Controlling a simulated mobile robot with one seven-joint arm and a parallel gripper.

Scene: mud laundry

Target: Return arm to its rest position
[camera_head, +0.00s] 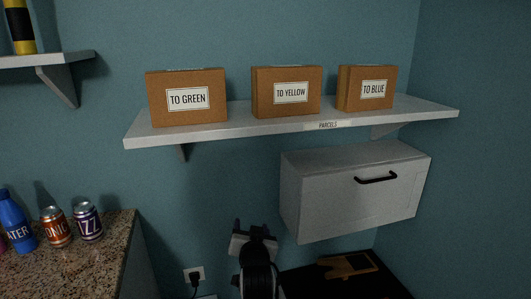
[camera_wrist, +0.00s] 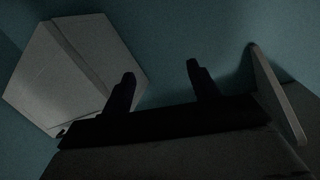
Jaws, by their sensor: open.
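My gripper (camera_head: 254,229) is at the bottom middle of the head view, below the parcel shelf and to the left of the grey cabinet. In the wrist view my gripper (camera_wrist: 160,78) shows two dark fingers spread apart with nothing between them. The wrist picture is dark.
The parcel shelf (camera_head: 290,120) holds boxes marked TO GREEN (camera_head: 188,98), TO YELLOW (camera_head: 287,92) and TO BLUE (camera_head: 367,88). A closed grey cabinet (camera_head: 355,190) hangs below. A granite counter (camera_head: 85,262) at left holds a blue bottle (camera_head: 15,222) and cans (camera_head: 56,227).

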